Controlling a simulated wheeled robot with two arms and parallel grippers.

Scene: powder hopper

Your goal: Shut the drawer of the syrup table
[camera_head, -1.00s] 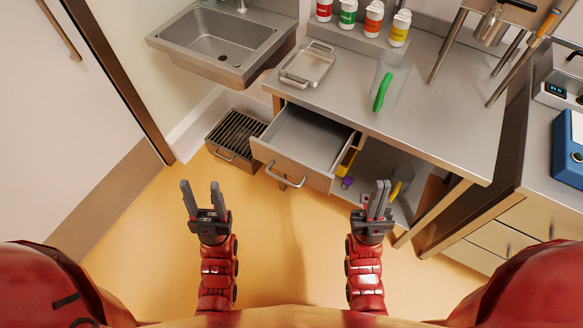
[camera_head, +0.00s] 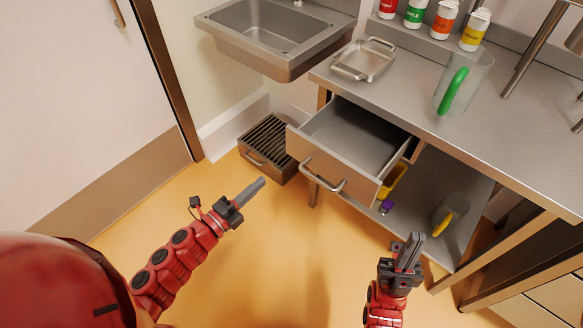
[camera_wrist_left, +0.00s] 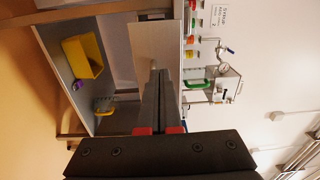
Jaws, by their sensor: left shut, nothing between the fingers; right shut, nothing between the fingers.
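The syrup table (camera_head: 420,103) is a steel counter with bottles along its back. Its drawer (camera_head: 340,158) is pulled out at the table's left end, looks empty inside, and has a bar handle (camera_head: 322,176) on its front. My left gripper (camera_head: 250,191) is shut and empty, in front and to the left of the drawer, apart from it. In the left wrist view its shut fingers (camera_wrist_left: 158,100) point towards a pale panel, probably the drawer front (camera_wrist_left: 151,45). My right gripper (camera_head: 408,249) is shut and empty, below and right of the drawer, in front of the lower shelf.
A steel tray (camera_head: 364,60) and a clear jug with a green handle (camera_head: 462,84) stand on the counter. A grated floor box (camera_head: 268,148) lies left of the drawer under the sink (camera_head: 277,33). The lower shelf (camera_head: 455,180) holds a yellow bin (camera_head: 393,180) and another jug (camera_head: 450,213).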

